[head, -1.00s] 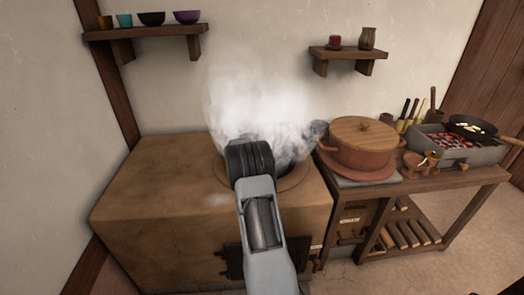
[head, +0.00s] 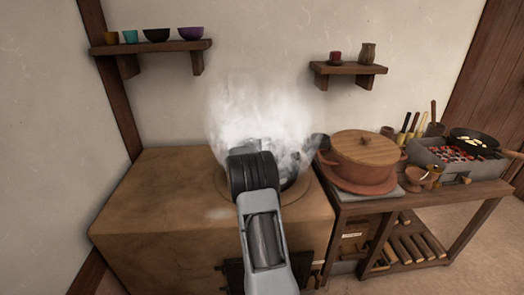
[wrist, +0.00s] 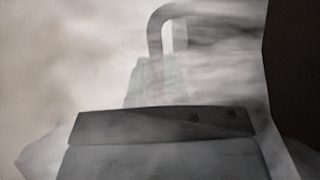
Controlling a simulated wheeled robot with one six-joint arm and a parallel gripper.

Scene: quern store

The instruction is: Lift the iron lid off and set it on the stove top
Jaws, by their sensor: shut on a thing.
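The stove (head: 150,190) is a broad brown block with a flat top and a round ring (head: 222,192) around its opening. Thick white steam (head: 262,115) rises there. My wrist covers most of the opening in the head view. In the wrist view my gripper (wrist: 158,78) is shut on a grey looped handle (wrist: 155,32), which I take to be the iron lid's. The lid's plate is lost in steam and behind my arm, so I cannot tell whether it rests or is raised. The stove top left of the ring is bare.
A lidded clay pot (head: 366,158) stands on a bench close right of the stove. Farther right are a charcoal grill (head: 455,158) and a pan (head: 474,140). Wall shelves hold bowls (head: 157,34) at left and small jars (head: 367,52) at right.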

